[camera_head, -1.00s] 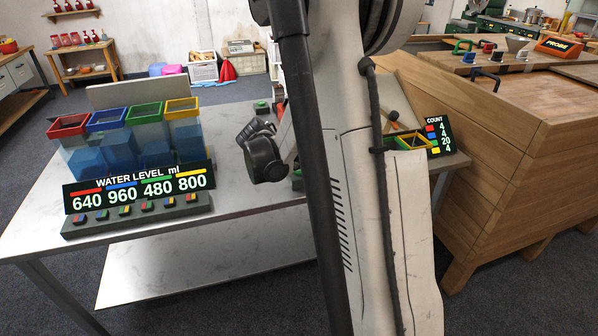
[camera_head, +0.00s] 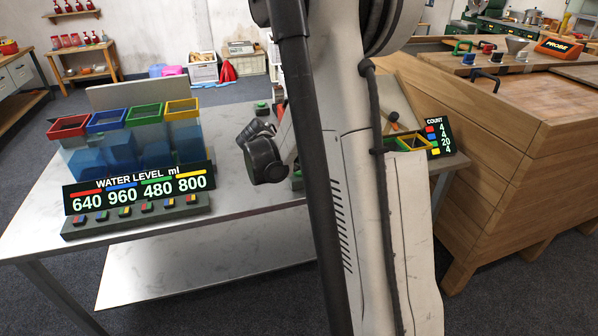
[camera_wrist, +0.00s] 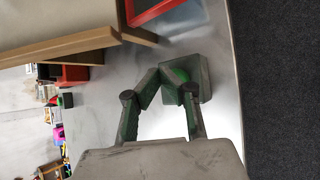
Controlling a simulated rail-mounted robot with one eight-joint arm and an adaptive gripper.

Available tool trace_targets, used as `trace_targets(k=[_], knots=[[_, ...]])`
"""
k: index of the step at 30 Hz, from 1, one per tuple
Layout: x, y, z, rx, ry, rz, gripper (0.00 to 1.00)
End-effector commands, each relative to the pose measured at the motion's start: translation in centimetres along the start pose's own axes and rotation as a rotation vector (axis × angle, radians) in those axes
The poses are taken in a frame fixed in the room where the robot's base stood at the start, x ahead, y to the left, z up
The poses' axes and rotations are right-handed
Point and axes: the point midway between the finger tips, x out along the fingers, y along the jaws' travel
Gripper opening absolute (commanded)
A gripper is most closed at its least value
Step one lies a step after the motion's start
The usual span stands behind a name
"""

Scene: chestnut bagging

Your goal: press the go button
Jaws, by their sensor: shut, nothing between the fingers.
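In the wrist view, a green button (camera_wrist: 180,76) sits on a square grey base (camera_wrist: 201,72) on the pale table. My gripper (camera_wrist: 164,82) is shut and empty. Its tips are at the button's left side in the picture and overlap the near part of the base. I cannot tell whether they touch it. A small green-topped block (camera_head: 262,106) stands at the table's back edge. I cannot tell whether it is the same button.
The water level display (camera_head: 138,188) with coloured tanks stands on the left. The count display (camera_head: 438,135) is right of my arm. A wooden bench (camera_head: 500,130) stands on the right.

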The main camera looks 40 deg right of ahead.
Motion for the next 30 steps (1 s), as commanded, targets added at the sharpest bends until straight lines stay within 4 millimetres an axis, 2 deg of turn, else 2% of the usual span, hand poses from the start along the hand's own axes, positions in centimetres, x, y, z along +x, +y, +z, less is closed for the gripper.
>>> trace_targets(k=[30], knots=[[0.78, -0.57, -0.58, 0.000, 0.000, 0.000, 0.00]])
